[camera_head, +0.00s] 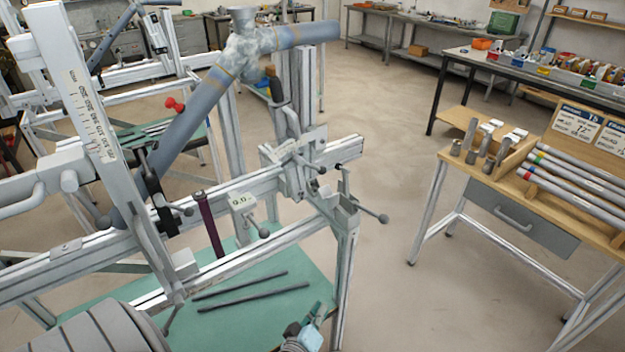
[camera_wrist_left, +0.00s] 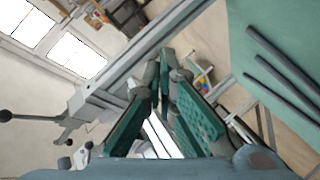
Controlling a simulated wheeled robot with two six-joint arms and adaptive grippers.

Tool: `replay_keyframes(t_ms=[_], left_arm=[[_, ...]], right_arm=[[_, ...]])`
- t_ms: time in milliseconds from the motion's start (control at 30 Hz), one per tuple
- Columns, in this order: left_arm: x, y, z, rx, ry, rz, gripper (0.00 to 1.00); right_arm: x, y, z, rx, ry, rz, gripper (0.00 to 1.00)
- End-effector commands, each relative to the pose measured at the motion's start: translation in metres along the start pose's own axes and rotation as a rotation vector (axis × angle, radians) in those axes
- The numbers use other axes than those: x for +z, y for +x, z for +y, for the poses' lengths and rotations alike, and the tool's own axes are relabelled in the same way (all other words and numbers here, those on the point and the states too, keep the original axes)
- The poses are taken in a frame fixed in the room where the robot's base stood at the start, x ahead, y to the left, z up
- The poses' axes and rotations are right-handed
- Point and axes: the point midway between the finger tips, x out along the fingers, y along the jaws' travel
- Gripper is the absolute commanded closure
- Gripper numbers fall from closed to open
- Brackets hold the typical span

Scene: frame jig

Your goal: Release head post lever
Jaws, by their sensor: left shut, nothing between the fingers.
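The frame jig's post (camera_head: 306,90) stands upright at the right end of the rail, with a clamp block (camera_head: 290,172) at its foot. A lever with a dark ball end (camera_head: 382,218) sticks out to the right below the clamp. Which of several ball-ended levers is the head post lever, I cannot tell. My left gripper (camera_head: 318,312) is low at the bottom of the head view, below the rail and apart from the levers. In the left wrist view its green-padded fingers (camera_wrist_left: 168,65) are shut and empty. A ball-ended lever (camera_wrist_left: 40,116) shows left there. My right gripper is out of view.
A blue-grey tube frame (camera_head: 185,135) is mounted on the jig. A green tabletop (camera_head: 250,325) with dark rods (camera_head: 253,297) lies below the rail. A wooden bench (camera_head: 480,160) with tubes stands right; open floor lies between.

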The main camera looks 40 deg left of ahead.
Motion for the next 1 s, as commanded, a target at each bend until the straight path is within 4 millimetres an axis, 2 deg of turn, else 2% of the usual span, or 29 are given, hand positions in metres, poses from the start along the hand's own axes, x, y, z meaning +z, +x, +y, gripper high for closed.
replay_keyframes(t_ms=[33,100,200,300,400,733,867,1000], left_arm=[[-0.041,0.007,0.042,0.074,-0.155,0.121,1.0],[-0.096,0.008,0.087,0.175,-0.391,0.284,1.0],[-0.158,-0.003,0.125,0.291,-0.682,0.456,1.0],[-0.192,-0.014,0.141,0.36,-0.871,0.555,1.0],[-0.203,-0.018,0.144,0.384,-0.943,0.589,1.0],[-0.204,-0.015,0.144,0.384,-0.941,0.588,1.0],[-0.213,-0.005,0.145,0.385,-0.938,0.587,1.0],[-0.23,0.016,0.147,0.385,-0.937,0.588,1.0]], right_arm=[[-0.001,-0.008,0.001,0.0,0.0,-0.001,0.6],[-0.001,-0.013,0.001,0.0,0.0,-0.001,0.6],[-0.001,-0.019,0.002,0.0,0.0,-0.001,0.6],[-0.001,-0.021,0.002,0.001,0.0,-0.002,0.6],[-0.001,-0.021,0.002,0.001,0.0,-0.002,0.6],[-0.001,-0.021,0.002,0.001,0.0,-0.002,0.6],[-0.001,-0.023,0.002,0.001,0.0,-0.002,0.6],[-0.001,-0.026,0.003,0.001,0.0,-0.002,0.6]])
